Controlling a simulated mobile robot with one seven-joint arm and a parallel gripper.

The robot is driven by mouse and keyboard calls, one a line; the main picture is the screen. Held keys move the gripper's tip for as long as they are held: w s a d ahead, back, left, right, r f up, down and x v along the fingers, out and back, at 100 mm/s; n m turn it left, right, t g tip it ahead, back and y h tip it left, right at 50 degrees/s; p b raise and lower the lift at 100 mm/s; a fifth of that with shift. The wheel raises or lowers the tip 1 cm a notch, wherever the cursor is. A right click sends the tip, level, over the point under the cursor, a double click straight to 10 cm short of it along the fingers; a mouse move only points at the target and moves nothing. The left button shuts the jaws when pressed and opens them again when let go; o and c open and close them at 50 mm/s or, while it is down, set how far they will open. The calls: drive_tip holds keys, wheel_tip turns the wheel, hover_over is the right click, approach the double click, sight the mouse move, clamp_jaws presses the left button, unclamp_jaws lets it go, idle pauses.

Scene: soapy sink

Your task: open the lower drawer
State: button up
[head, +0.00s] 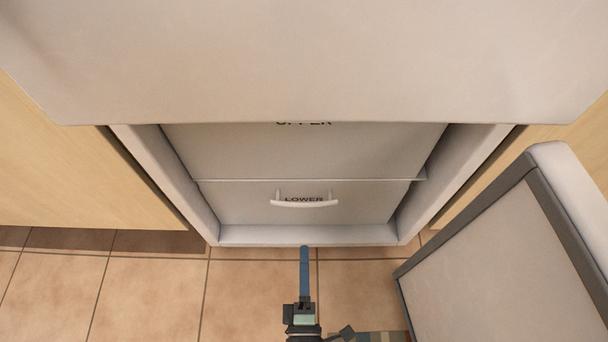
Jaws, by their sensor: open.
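The lower drawer (250,205), a pale front marked LOWER, sits inside the open white cabinet and looks closed. Its white bar handle (304,203) curves out in front of the label. My gripper (304,260) is at the bottom centre, below the handle in the picture and apart from it. Its long blue finger points toward the cabinet, with the tip near the front sill. The jaws are open, and I see nothing held between them. The second finger is not clearly distinguishable from this angle.
The upper drawer (300,155) is above the lower one, its label partly hidden by the overhanging white body (300,60). An open door (505,265) with a grey edge stands at the right. Wooden fronts flank the cabinet. Tiled floor (150,285) lies clear at the left.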

sight(304, 206)
drive_tip(key=w+b, duration=0.5)
drive_tip(key=w, duration=0.6)
drive_tip(key=shift+w, duration=0.35)
drive_tip(key=shift+w+b, duration=0.3)
drive_tip(key=shift+w, duration=0.45)
drive_tip(key=shift+c, duration=0.3)
clamp_jaws()
